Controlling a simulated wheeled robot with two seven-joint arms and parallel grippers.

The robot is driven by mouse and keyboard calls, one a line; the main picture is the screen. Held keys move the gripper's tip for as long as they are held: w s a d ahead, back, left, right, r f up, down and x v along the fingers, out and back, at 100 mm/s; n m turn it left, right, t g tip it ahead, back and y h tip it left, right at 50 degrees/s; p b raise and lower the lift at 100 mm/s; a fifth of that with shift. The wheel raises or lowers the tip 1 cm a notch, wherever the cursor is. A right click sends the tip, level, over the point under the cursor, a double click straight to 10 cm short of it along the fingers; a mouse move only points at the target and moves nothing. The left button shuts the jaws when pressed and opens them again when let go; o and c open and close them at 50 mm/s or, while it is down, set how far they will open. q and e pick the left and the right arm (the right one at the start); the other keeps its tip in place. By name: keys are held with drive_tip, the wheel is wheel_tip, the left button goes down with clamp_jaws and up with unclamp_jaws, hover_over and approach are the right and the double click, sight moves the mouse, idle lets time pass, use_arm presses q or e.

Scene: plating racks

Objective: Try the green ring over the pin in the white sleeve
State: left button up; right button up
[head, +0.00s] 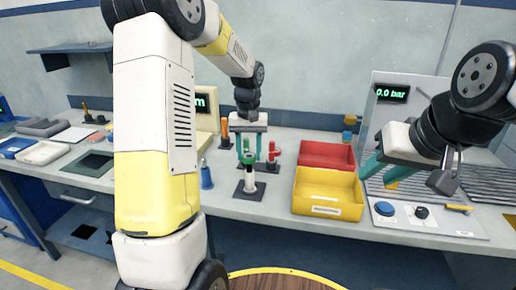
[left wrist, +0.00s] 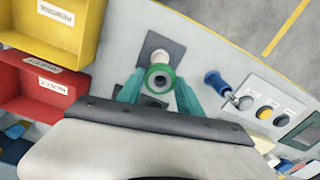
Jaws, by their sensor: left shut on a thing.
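The green ring (head: 249,158) is held between the teal fingers of my left gripper (head: 249,152); it also shows in the left wrist view (left wrist: 160,69). The pin in the white sleeve (head: 250,181) stands upright on a dark square plate (head: 240,192), just below the ring. In the left wrist view the white sleeve (left wrist: 158,55) shows partly behind the ring, toward the top of the picture. I cannot tell whether the ring touches the sleeve or the pin tip. My right gripper (head: 382,171) is open and empty, at the right by the panel.
A yellow bin (head: 327,209) and a red bin (head: 326,150) stand right of the sleeve. A red post (head: 274,152) stands behind and right, an orange one (head: 224,133) behind and left. A control panel (head: 430,221) is at the right.

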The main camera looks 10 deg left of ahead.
use_arm(q)
drive_tip(key=shift+r, duration=0.15)
drive_tip(key=shift+r, duration=1.85)
wheel_tip(320, 180, up, 5)
drive_tip(key=shift+f, duration=0.1)
drive_tip(key=shift+f, duration=4.15)
drive_tip(key=shift+f, duration=0.25)
drive_tip(key=shift+r, duration=0.15)
